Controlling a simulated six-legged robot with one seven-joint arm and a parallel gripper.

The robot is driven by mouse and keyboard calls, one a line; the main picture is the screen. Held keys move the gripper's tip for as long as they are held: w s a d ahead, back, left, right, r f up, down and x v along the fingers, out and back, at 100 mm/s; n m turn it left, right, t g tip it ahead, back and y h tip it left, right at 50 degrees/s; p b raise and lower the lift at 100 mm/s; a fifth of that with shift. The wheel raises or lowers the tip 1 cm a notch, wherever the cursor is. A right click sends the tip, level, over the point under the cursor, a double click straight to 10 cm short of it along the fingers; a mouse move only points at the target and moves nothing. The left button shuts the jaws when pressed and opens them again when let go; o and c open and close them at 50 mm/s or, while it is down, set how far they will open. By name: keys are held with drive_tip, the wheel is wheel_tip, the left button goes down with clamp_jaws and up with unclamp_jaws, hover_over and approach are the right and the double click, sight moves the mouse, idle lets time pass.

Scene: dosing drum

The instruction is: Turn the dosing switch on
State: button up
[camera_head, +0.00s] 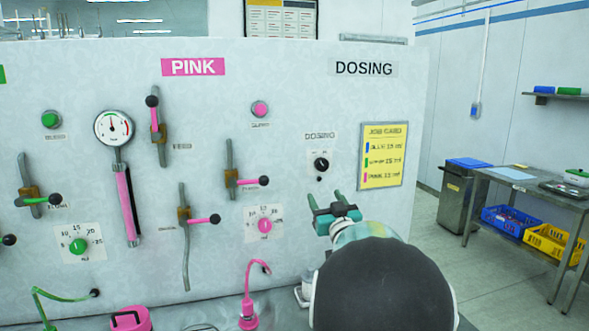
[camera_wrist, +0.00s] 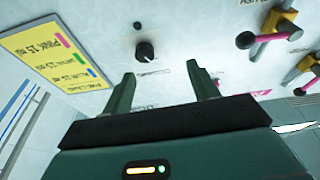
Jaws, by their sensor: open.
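The dosing switch (camera_head: 321,164) is a round black knob on a white plate under a small DOSING label on the panel. In the wrist view the switch (camera_wrist: 145,52) shows upside down, ahead of my fingers and between their lines. My gripper (camera_head: 335,204) is just below and right of the switch in the head view, apart from it. In the wrist view my gripper (camera_wrist: 160,82) has its two green fingers spread with nothing between them. The switch's pointer mark is too small to read surely.
A yellow job card (camera_head: 384,156) is on the panel right of the switch. Pink valve levers (camera_head: 250,182) and a pink dial (camera_head: 265,225) are to the left. A pink spout (camera_head: 250,310) rises below. Open floor lies right of the panel, before a metal table (camera_head: 530,185).

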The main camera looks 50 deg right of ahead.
sight(323, 166)
drive_tip(key=s+d+t, duration=0.1)
drive_tip(key=s+d, duration=0.2)
drive_tip(key=shift+n, duration=0.3)
drive_tip(key=x, duration=1.3)
drive_tip(key=shift+w+d+r, duration=0.1)
drive_tip(key=shift+w+r, duration=0.1)
drive_tip(key=shift+r, duration=0.05)
drive_tip(key=c, duration=1)
